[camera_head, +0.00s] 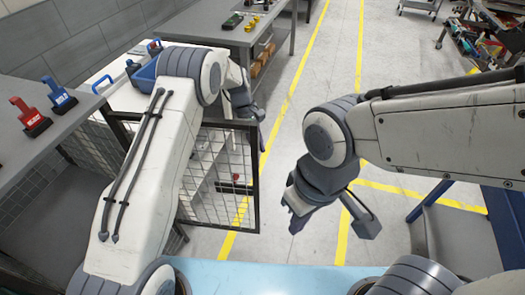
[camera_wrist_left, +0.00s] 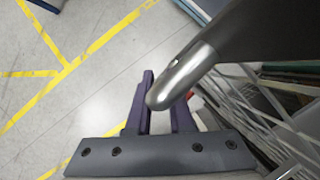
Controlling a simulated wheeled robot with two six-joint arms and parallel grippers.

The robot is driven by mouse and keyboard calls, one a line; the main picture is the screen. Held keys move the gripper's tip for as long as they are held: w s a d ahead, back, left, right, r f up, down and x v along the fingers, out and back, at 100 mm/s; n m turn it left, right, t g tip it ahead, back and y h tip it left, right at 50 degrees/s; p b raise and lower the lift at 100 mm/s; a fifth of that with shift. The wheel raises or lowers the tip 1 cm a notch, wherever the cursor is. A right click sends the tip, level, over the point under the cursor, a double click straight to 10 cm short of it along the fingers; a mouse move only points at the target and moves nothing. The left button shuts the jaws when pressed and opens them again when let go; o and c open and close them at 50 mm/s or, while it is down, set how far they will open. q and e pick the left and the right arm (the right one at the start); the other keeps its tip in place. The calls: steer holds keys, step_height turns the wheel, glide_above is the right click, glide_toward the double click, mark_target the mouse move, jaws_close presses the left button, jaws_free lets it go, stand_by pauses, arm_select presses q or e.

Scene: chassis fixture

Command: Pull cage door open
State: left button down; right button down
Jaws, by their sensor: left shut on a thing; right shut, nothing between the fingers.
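The cage door (camera_head: 221,216) is a wire-mesh panel in a black frame. In the head view it stands angled out from the grey bench on the left, over the floor. My left arm covers part of it. My left gripper (camera_head: 247,108) is at the door's upper free edge. In the left wrist view its purple fingers (camera_wrist_left: 163,103) are shut on a part of the door at a dark bar with a rounded metal end (camera_wrist_left: 185,76); the mesh (camera_wrist_left: 245,103) shows to the right. My right gripper (camera_head: 298,222) is shut and empty, hanging apart right of the door.
The grey bench (camera_head: 75,115) on the left holds a red stamp-like tool (camera_head: 32,119) and a blue one (camera_head: 60,97). Another table (camera_head: 222,33) stands at the back. The floor between door and right arm is clear.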

arm_select(q)
steer(key=shift+w+a, duration=0.2)
steer(key=shift+a, duration=0.05)
steer(key=c, duration=0.8)
jaws_free()
steer(key=shift+d, duration=0.15)
steer(key=shift+w+r, duration=0.15)
steer(key=shift+r, duration=0.2)
steer(key=b+v, duration=0.2)
steer(key=v, duration=0.7)
steer(key=shift+r, duration=0.3)
